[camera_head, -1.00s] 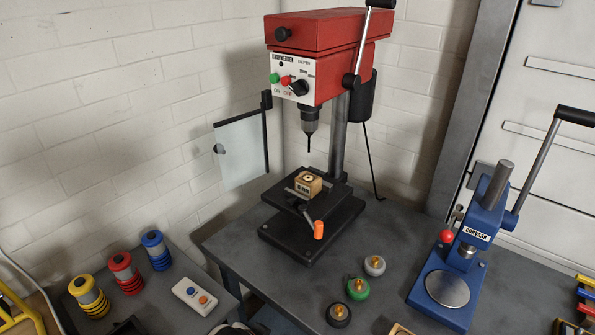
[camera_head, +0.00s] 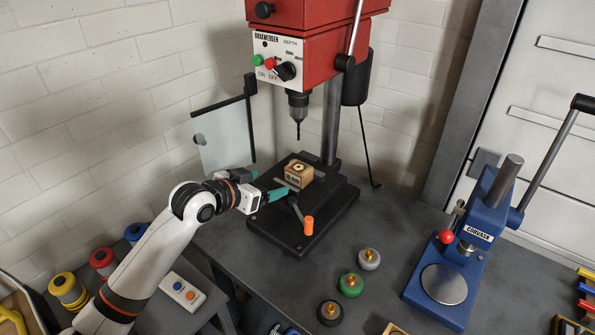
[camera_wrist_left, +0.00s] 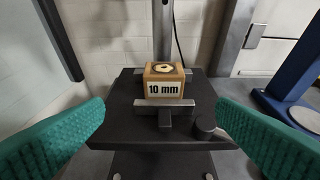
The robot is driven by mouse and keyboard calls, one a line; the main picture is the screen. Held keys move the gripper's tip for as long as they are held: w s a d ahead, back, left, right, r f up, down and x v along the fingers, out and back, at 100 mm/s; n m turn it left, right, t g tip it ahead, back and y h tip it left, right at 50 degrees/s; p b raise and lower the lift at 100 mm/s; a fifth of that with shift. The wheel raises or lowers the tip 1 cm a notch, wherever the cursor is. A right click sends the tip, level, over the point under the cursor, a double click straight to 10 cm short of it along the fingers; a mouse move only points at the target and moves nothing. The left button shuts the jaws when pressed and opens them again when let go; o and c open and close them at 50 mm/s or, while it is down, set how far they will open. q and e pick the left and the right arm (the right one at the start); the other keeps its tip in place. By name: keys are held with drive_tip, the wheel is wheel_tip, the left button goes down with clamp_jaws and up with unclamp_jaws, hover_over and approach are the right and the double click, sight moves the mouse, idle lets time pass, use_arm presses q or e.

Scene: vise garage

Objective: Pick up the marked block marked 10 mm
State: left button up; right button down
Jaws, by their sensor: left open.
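The wooden block (camera_head: 299,174) sits on the drill press table, in the small vise under the drill bit. In the left wrist view the block (camera_wrist_left: 164,80) shows its "10 mm" label on the front and a dark hole in a pale ring on top. My left gripper (camera_head: 272,192) is just left of the block in the head view. In the left wrist view its two teal fingers (camera_wrist_left: 163,135) are wide apart, with the block ahead between them and nothing held. My right gripper is not in view.
The red drill press (camera_head: 310,55) stands over the block, its bit (camera_head: 298,130) above it. A clear guard (camera_head: 224,138) hangs at the left. An orange-tipped handle (camera_head: 308,225) sticks out in front. A blue press (camera_head: 465,245) and several knobbed weights (camera_head: 350,284) stand to the right.

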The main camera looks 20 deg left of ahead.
sight(293, 174)
use_arm(q)
drive_tip(key=x, duration=0.2)
drive_tip(key=p+x, duration=0.1)
drive_tip(key=x, duration=0.1)
drive_tip(key=p+x, duration=0.1)
drive_tip(key=x, duration=0.1)
drive_tip(key=shift+w+d+r, duration=0.1)
drive_tip(key=shift+w+r, duration=0.1)
drive_tip(key=shift+r, duration=0.15)
drive_tip(key=p+x, duration=0.1)
drive_tip(key=x, duration=0.1)
drive_tip(key=p+x, duration=0.1)
drive_tip(key=x, duration=0.1)
drive_tip(key=shift+w+d+f, duration=0.1)
drive_tip(key=shift+w+d, duration=0.15)
drive_tip(key=shift+d, duration=0.1)
drive_tip(key=shift+w+d+f, duration=0.1)
drive_tip(key=shift+w+f, duration=0.1)
drive_tip(key=shift+w, duration=0.1)
drive_tip(key=c, duration=1.1)
